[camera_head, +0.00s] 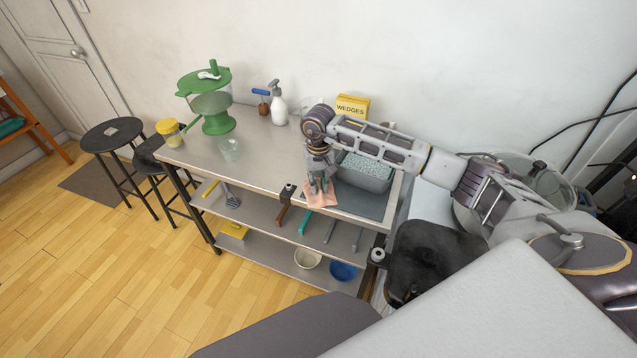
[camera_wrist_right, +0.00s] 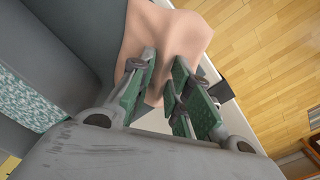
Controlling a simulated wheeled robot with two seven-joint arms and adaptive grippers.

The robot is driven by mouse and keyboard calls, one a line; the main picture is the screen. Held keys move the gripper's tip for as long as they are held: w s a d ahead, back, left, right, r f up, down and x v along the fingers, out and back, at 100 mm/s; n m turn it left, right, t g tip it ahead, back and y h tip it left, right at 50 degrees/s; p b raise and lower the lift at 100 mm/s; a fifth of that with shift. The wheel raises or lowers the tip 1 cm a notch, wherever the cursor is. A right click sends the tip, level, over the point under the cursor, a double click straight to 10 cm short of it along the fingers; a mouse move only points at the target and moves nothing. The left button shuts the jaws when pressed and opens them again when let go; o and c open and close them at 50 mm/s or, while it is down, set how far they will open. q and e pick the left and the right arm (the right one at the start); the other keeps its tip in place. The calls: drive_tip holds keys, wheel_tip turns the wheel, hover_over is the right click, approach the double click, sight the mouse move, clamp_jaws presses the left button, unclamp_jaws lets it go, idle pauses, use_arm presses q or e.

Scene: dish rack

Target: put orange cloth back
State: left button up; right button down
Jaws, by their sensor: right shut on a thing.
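The orange cloth (camera_head: 319,196) looks pale salmon and lies bunched at the front edge of the metal table, on a dark grey mat (camera_head: 352,204). My right gripper (camera_head: 318,184) points down at it and is shut on the cloth. In the right wrist view the cloth (camera_wrist_right: 172,42) sticks out beyond and between the green-padded fingers of the right gripper (camera_wrist_right: 165,92). Part of the cloth is hidden behind the fingers. My left gripper is not in view.
A grey bin with speckled teal contents (camera_head: 365,180) stands right behind the cloth. A yellow wedges box (camera_head: 352,106), a spray bottle (camera_head: 279,105) and a green strainer-like container (camera_head: 212,112) stand farther back. Utensils hang at the front edge.

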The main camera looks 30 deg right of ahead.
drive_tip(key=shift+f, duration=0.1)
drive_tip(key=c, duration=1.3)
unclamp_jaws()
drive_tip(key=shift+o, duration=0.2)
drive_tip(key=c, duration=0.4)
drive_tip(key=shift+r, duration=0.2)
drive_tip(key=shift+r+p, duration=0.3)
drive_tip(key=shift+r, duration=0.3)
drive_tip(key=shift+r, duration=0.1)
drive_tip(key=shift+r, duration=0.6)
drive_tip(key=shift+r+p, duration=0.2)
drive_tip(key=shift+p, duration=0.15)
